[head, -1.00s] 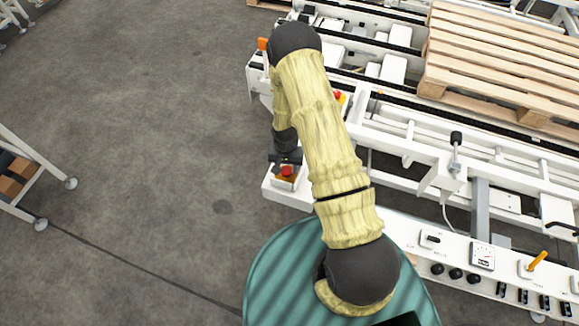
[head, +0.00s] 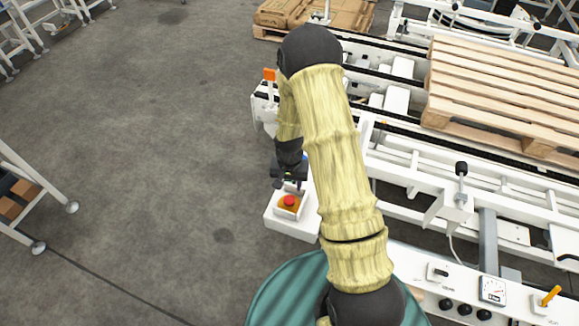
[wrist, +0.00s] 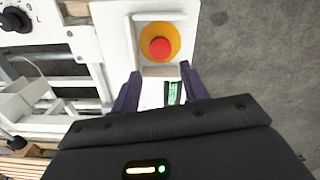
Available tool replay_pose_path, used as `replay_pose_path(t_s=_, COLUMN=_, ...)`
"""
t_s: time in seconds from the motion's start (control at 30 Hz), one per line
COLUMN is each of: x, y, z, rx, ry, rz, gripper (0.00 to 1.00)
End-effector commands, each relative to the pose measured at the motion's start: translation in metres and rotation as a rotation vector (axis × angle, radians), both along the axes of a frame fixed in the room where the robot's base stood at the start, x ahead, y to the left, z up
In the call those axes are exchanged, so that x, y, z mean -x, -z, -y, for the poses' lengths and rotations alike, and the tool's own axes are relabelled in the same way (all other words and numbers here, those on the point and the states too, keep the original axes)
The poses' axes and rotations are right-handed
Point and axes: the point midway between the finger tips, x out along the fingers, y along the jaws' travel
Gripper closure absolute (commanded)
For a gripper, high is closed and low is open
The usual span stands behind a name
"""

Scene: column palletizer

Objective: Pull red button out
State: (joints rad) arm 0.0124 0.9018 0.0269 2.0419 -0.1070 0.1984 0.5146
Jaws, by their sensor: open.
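The red button (head: 289,201) sits on a round yellow base in a white box at the left end of the white control panel. In the wrist view the red button (wrist: 160,47) shows in full, ahead of and roughly between the fingertips. My gripper (head: 289,186) is just behind the button in the head view, apart from it. In the wrist view my gripper (wrist: 158,78) has its two dark fingers spread, with nothing between them. No finger touches the button.
The white control panel (head: 420,262) with black knobs, a gauge and a yellow lever runs to the right. A conveyor frame with a wooden pallet (head: 500,95) stands behind it. A cart (head: 22,190) with boxes is at far left. The grey floor between is clear.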

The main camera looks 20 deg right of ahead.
Motion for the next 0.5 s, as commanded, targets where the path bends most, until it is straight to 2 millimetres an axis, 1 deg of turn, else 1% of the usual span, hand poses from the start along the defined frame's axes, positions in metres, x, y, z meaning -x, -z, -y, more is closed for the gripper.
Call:
replay_pose_path(t_s=0.1, x=-0.001, y=-0.018, z=0.0, rx=0.0, ry=-0.001, rz=0.004, gripper=0.55)
replay_pose_path(t_s=0.5, x=0.0, y=-0.078, z=-0.001, rx=0.0, ry=-0.002, rz=0.005, gripper=0.55)
